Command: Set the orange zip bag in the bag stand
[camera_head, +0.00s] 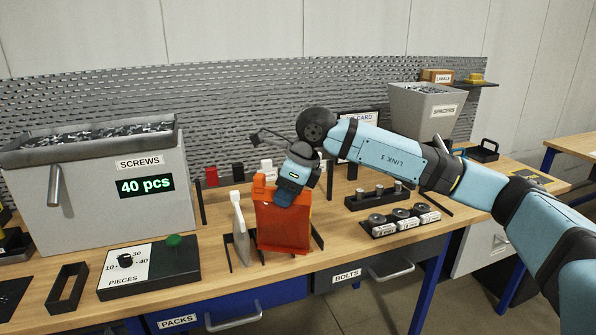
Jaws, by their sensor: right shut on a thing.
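The orange zip bag (284,232) is upright near the front edge of the workbench. My right gripper (286,200) comes down from above and is shut on the bag's top edge. Thin black bars of the bag stand (317,236) show to the right of the bag, and the bag hides much of the stand. The bag's lower end is between or just in front of these bars; I cannot tell whether it rests on the bench. My left gripper is out of view.
A grey screws bin (100,205) with a counter display stands at the left. A pieces dial box (150,268) and a black open frame (67,287) lie in front. Holders with metal parts (402,220) are at the right. A grey spacers bin (424,108) stands behind.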

